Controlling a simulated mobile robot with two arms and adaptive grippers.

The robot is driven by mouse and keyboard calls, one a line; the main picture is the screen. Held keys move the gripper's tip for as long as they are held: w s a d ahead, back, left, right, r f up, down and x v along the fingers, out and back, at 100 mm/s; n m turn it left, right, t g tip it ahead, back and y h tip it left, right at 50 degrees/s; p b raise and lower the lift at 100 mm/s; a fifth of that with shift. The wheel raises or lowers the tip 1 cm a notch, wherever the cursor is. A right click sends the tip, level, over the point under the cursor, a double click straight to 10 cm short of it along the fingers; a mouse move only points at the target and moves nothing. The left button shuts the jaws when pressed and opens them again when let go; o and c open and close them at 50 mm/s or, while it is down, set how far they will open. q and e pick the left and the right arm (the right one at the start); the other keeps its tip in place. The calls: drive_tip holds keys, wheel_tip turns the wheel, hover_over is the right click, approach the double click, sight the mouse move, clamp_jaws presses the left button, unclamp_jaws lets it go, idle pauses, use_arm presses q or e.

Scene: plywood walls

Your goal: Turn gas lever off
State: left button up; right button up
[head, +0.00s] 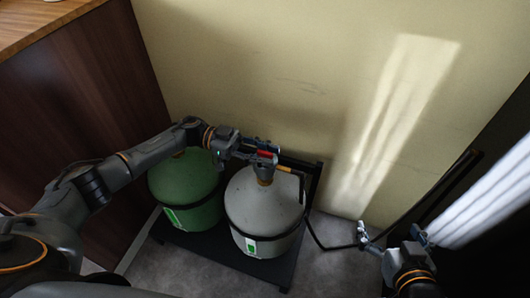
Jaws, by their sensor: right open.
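A white gas cylinder (262,212) stands upright beside a green gas cylinder (187,190) on a dark low rack. A small red part (265,155), which looks like the gas lever, is at the valve on top of the white cylinder. My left gripper (264,150) reaches over the cylinders from the left, with its fingers around or right beside the red part. I cannot tell whether they press on it. My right gripper (391,237) is open and empty at the lower right, well apart from the cylinders.
A dark hose (314,236) runs from the white cylinder's valve down to the right. The rack (216,254) stands on a grey floor against the beige wall (300,65). A dark wooden cabinet (85,95) is on the left.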

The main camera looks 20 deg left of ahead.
use_arm(q)
drive_tip(key=a, duration=1.2)
drive_tip(key=shift+w, duration=0.3)
drive_tip(key=shift+s+f, duration=0.1)
